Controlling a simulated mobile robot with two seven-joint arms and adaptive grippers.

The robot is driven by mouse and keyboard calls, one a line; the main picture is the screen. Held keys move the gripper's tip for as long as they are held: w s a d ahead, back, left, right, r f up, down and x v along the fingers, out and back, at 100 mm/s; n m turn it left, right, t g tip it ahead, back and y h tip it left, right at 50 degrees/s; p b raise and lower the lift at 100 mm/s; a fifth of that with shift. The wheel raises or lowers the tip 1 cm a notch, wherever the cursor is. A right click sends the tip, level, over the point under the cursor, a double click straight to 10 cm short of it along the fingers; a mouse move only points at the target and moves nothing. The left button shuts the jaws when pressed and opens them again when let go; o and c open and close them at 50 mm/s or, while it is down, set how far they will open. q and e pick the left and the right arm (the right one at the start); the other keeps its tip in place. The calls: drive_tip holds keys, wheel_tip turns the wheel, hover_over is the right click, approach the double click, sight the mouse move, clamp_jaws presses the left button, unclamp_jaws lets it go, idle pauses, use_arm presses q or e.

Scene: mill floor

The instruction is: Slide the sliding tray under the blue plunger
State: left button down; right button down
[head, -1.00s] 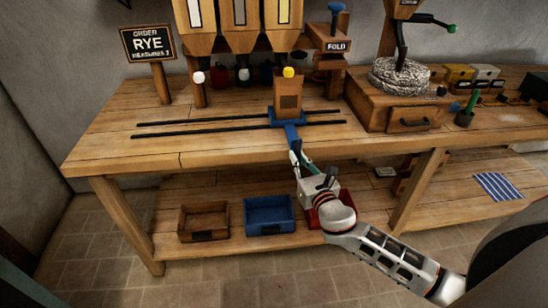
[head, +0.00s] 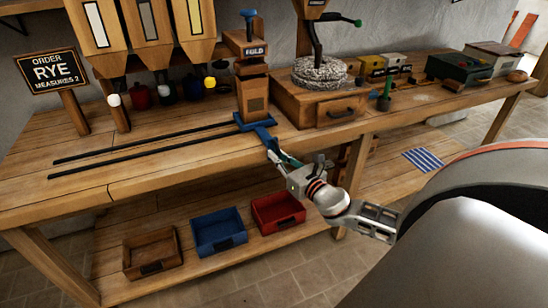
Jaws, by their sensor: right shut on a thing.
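The sliding tray (head: 263,124) is a blue plate with a front handle, at the right end of the visible dark rails on the bench. A brown paper-like bag (head: 253,97) stands upright on it. The blue plunger (head: 248,15) tops the wooden FOLD head (head: 252,50). In this view the bag and tray are directly below that head; the exact depth alignment is hard to tell. My right gripper (head: 274,148) is shut on the tray's handle at the bench's front edge; its fingertips are partly hidden. My left gripper is not in view.
Two dark rails (head: 150,148) run left across the bench, clear. Hoppers with coloured knobs (head: 150,35) stand behind them. A millstone (head: 320,73) on a drawer box stands to the right. Brown, blue and red bins (head: 219,232) sit on the lower shelf.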

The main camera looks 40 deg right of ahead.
drive_tip(key=shift+d, duration=0.2)
drive_tip(key=c, duration=2.4)
unclamp_jaws()
drive_tip(key=shift+s+d, duration=0.1)
drive_tip(key=shift+d, duration=0.05)
drive_tip(key=s+a, duration=0.1)
drive_tip(key=s, duration=1.1)
drive_tip(key=shift+a, duration=0.15)
